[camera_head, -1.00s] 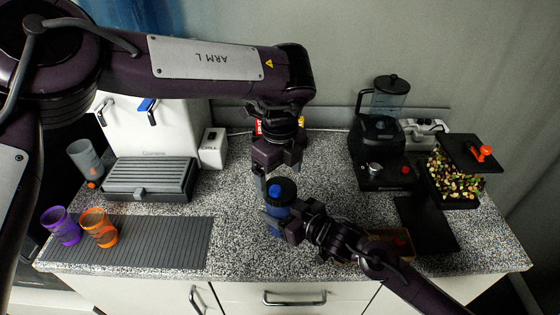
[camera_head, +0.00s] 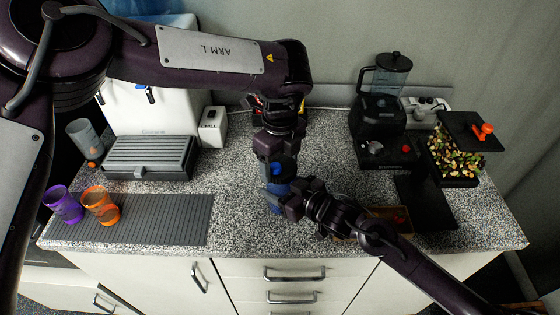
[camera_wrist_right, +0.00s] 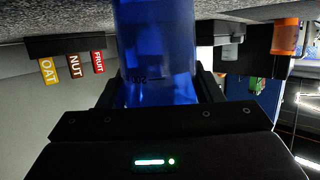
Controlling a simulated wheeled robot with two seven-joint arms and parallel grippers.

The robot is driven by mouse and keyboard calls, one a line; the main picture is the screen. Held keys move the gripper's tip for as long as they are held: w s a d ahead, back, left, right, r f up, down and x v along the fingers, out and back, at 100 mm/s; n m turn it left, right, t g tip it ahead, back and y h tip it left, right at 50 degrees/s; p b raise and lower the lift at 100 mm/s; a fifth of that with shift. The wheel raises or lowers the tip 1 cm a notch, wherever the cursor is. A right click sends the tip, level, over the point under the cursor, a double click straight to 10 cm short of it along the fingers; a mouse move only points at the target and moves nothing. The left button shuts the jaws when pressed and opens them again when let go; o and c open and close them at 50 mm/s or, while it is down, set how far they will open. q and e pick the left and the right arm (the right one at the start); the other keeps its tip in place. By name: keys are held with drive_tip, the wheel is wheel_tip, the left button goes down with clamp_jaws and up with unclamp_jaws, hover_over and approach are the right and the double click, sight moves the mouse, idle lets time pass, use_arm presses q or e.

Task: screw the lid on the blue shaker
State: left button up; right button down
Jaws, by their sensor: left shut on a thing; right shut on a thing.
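The blue shaker (camera_head: 276,188) stands upright near the middle of the counter, and its clear blue body fills the middle of the right wrist view (camera_wrist_right: 155,45). A dark lid with a blue cap (camera_head: 277,168) sits at its top; the seam is too small to judge. My left gripper (camera_head: 271,172) comes down from above and is shut on the lid, partly hiding it. My right gripper (camera_head: 284,203) reaches in from the lower right and is shut around the shaker's body, with one finger on each side in the wrist view.
A grey ribbed mat (camera_head: 150,220) at the left carries a purple cup (camera_head: 63,205) and an orange cup (camera_head: 101,208). A blender (camera_head: 380,110) stands at the back right, beside a black tray of mixed food (camera_head: 455,160). A small wooden box (camera_head: 392,214) lies near my right arm.

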use_arm(q)
drive_tip(key=m, duration=0.5)
drive_tip(key=o, duration=1.2)
drive_tip(key=shift+c, duration=0.2)
wheel_tip(320, 180, up, 12)
use_arm(e)
drive_tip(key=shift+c, duration=1.6)
unclamp_jaws()
